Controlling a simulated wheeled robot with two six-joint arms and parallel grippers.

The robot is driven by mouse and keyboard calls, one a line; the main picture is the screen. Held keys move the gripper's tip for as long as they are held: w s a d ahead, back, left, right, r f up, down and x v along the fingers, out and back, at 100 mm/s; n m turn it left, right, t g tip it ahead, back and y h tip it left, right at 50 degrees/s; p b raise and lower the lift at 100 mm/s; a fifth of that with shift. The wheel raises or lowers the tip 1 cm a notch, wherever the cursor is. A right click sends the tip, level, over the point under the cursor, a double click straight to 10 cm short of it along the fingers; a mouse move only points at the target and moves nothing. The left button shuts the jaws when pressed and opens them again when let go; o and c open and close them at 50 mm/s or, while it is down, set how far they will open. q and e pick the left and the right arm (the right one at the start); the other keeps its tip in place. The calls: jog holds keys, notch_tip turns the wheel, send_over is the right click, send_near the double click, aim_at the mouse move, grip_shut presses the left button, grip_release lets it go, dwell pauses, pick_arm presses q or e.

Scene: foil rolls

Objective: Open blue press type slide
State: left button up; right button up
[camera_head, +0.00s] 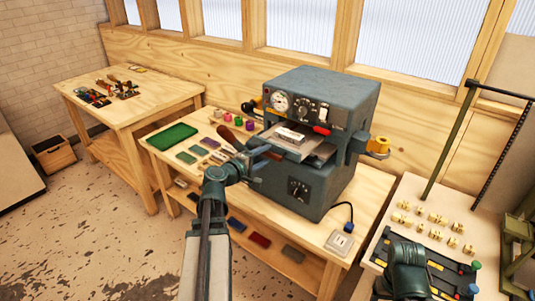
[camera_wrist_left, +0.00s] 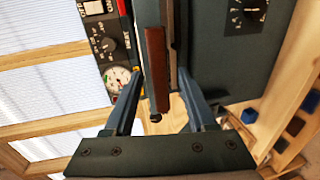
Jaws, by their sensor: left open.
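The blue-grey press (camera_head: 315,100) stands on the middle wooden table, with a gauge and knobs on its front. Its type slide (camera_head: 300,146) is a flat plate at the front opening, with a pale block (camera_head: 289,135) on it. My left gripper (camera_head: 262,158) is at the slide's front left. In the left wrist view, a brown bar (camera_wrist_left: 155,65) at the slide lies between the two open fingers of my left gripper (camera_wrist_left: 163,105). The fingers appear apart from the bar. My right gripper is not visible; only a dark part of my right arm shows at the lower right.
A green tray (camera_head: 173,136) and several small coloured blocks lie left of the press. A grey socket box (camera_head: 339,243) sits at the table's front right. Another table (camera_head: 130,105) with tools stands at the back left. Several brass pieces (camera_head: 437,217) lie on the right table.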

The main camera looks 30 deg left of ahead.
pick_arm(q)
jog(key=v, duration=0.5)
jog(key=shift+r+p, duration=0.1)
jog(key=shift+p, duration=0.25)
jog(key=shift+s, duration=0.1)
